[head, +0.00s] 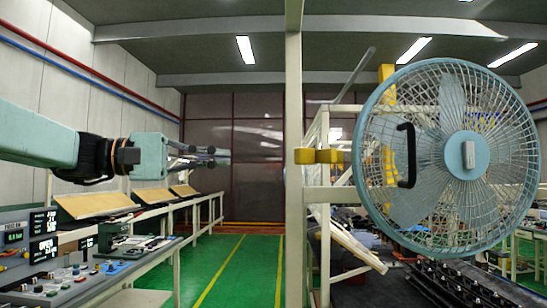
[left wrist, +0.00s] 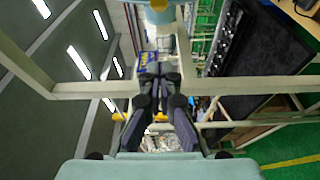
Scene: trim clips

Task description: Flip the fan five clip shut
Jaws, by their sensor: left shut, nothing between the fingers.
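The large round fan (head: 387,213) with a pale blue-green cage stands at the right in the head view, with a black handle (head: 407,155) on its front. A small yellow piece (head: 319,156) sits on the cream post left of the fan; it may be the clip, but I cannot tell whether it is open or shut. My left gripper (head: 226,156) is shut and empty, pointing right toward the yellow piece, at about its height in the picture and apart from it. It also shows in the left wrist view (left wrist: 160,70), fingers together. My right gripper is not in view.
The cream upright post (head: 294,90) and its crossbars stand between my left gripper and the fan. A control bench (head: 90,270) with buttons and displays is at the lower left. Green floor (head: 240,270) with yellow lines is clear in the middle.

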